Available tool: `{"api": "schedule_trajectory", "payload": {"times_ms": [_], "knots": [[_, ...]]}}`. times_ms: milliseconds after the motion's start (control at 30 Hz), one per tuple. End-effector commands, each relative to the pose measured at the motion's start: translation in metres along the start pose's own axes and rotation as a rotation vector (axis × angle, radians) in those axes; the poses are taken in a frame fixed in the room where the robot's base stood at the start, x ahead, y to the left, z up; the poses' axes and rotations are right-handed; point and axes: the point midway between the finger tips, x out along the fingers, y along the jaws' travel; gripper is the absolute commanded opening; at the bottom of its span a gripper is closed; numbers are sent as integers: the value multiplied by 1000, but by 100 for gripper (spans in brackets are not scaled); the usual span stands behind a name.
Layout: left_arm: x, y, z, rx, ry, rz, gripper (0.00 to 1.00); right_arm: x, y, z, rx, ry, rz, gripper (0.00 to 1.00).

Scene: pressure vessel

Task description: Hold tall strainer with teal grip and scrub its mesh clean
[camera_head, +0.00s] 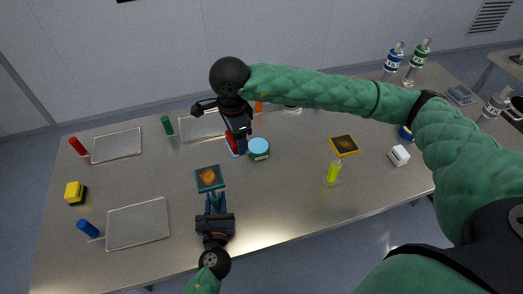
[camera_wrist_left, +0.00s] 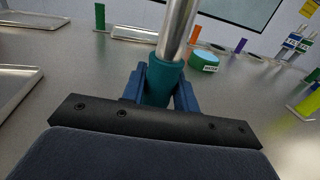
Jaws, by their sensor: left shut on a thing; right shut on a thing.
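The tall strainer's teal grip (camera_wrist_left: 160,82) is between my left gripper's (camera_wrist_left: 160,95) blue fingers, with a metal shaft rising from it out of the left wrist view. In the head view, my left gripper (camera_head: 215,203) is shut on this strainer below its square teal-framed mesh (camera_head: 209,178). The mesh has an orange-brown patch in the middle. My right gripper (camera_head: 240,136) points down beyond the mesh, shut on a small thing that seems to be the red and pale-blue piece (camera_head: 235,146). The fingers partly hide it. It appears apart from the mesh.
A round teal tin (camera_head: 258,150) stands right of the right gripper. Flat metal trays (camera_head: 138,222) and a yellow block (camera_head: 75,192) are at left. Bottles (camera_head: 393,62) stand at back right.

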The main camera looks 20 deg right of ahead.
Motion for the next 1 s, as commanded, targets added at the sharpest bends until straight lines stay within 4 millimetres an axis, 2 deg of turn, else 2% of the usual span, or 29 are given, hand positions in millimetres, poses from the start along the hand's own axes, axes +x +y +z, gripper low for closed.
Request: {"api": "schedule_trajectory", "payload": {"times_ms": [100, 300, 433, 600, 733, 1000], "knots": [[0, 0, 0, 0, 0, 0, 3, -27, -9, 34, -56, -2, -5, 40], [0, 0, 0, 0, 0, 0, 3, -59, -8, 82, -167, -1, -3, 40], [0, 0, 0, 0, 0, 0, 3, -71, -2, 105, -243, -1, -3, 40], [0, 0, 0, 0, 0, 0, 3, -76, 14, 131, -367, 0, -1, 40], [0, 0, 0, 0, 0, 0, 3, -64, 33, 134, -472, 0, 3, 40], [0, 0, 0, 0, 0, 0, 3, -62, 43, 123, -609, -1, 0, 40]]}}
